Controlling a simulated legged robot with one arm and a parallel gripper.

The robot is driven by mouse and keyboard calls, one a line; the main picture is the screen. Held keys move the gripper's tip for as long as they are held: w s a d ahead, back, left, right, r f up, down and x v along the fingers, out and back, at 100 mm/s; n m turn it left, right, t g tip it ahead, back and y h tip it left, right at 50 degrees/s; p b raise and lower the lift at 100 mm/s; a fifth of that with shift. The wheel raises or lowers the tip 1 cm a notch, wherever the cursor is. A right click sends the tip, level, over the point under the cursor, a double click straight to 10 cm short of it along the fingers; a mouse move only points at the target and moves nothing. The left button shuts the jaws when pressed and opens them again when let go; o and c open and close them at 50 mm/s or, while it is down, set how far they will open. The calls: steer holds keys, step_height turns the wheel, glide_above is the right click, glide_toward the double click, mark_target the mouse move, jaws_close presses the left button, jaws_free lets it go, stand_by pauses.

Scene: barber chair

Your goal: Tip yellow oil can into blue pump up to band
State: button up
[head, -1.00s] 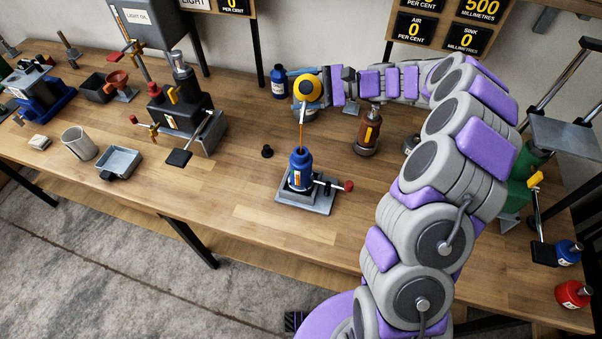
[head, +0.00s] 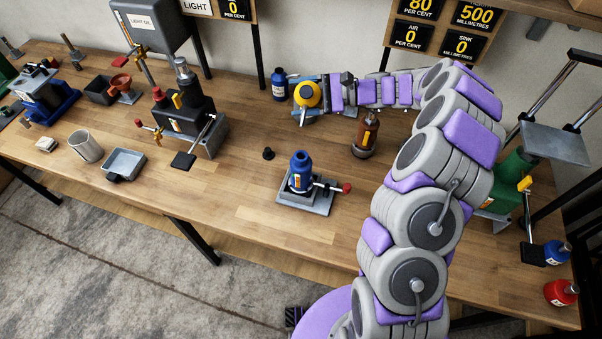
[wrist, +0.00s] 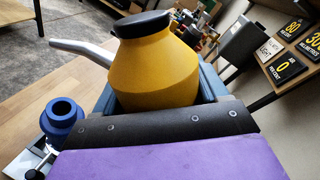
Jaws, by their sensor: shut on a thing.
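The yellow oil can (head: 306,96) with a black cap is held at the back of the bench by my gripper (head: 318,94). In the wrist view the can (wrist: 158,66) sits between the jaws, its silver spout (wrist: 80,49) pointing left. The blue pump (head: 301,166) stands upright on a grey base, in front of and below the can, apart from it. It shows at lower left in the wrist view (wrist: 62,116). No oil stream shows between spout and pump. I cannot make out the oil level inside the pump.
A brown bottle-like jack (head: 367,130) stands close to the right, under my arm. A dark blue bottle (head: 280,83) is behind left. A small black cap (head: 268,154) lies left of the pump. A black pump unit (head: 187,118) stands further left.

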mark_target(302, 89)
steer(key=shift+m+p, duration=0.7)
steer(key=shift+p, duration=0.9)
steer(key=shift+s+f+m+g+y+p, duration=0.1)
steer(key=shift+f+m+g+y+p, duration=0.3)
steer(key=shift+p, duration=0.6)
steer(key=shift+s+f+m+t+p, duration=0.15)
steer(key=shift+m+p, duration=0.45)
steer(key=shift+p, duration=0.35)
steer(key=shift+a+f+m+p, duration=0.1)
steer(key=shift+f+m+p, duration=0.15)
steer(key=shift+m+p, duration=0.25)
steer(key=shift+s+f, duration=0.1)
steer(key=shift+r+p, duration=1.2)
steer(key=shift+r, duration=1.35)
steer(key=shift+f, duration=0.1)
